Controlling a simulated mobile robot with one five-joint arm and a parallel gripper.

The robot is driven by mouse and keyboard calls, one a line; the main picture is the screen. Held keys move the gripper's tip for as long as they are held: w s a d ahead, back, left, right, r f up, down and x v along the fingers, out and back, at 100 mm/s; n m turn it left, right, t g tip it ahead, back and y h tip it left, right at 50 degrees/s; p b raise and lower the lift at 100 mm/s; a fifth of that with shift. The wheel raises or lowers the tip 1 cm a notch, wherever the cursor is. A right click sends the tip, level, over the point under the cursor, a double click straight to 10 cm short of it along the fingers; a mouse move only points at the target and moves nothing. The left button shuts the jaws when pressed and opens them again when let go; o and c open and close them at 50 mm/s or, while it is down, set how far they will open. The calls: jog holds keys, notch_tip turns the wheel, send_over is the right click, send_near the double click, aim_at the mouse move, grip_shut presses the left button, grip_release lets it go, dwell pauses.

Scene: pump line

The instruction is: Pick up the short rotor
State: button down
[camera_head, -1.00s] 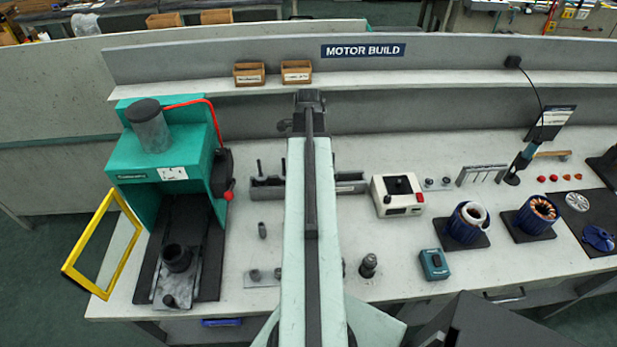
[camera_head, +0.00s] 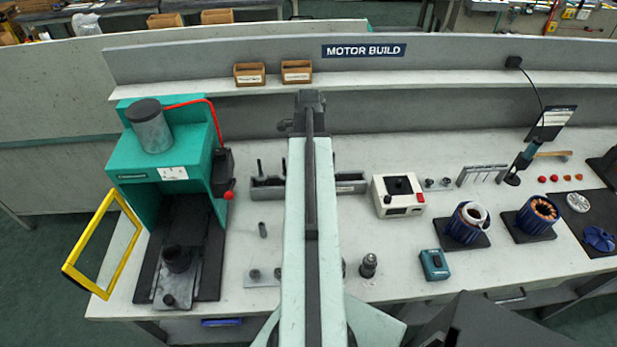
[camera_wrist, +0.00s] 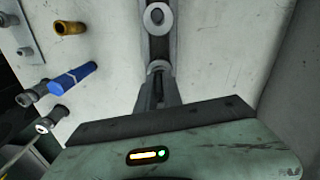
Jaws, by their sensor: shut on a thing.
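My gripper (camera_wrist: 155,88) shows at the centre of the wrist view, its dark jaws narrow and close together. It is shut on a small grey part with a pale round end (camera_wrist: 158,67), which I take to be the short rotor; the jaws hide most of it. In the head view my own arm covers the gripper and whatever it holds. A dark rotor-like part (camera_head: 368,265) stands on the bench right of my arm.
A grey rack (camera_head: 268,188) sits partly behind my arm. A teal press (camera_head: 165,165) with a yellow frame (camera_head: 100,245) stands at left. A white tester (camera_head: 398,194) and blue stators (camera_head: 466,224) are at right. A blue cylinder (camera_wrist: 72,78) and brass piece (camera_wrist: 70,28) show in the wrist view.

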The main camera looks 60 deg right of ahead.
jog(key=shift+r, duration=0.1)
notch_tip(320, 180, up, 10)
jog(key=p, duration=1)
jog(key=shift+f, duration=0.2)
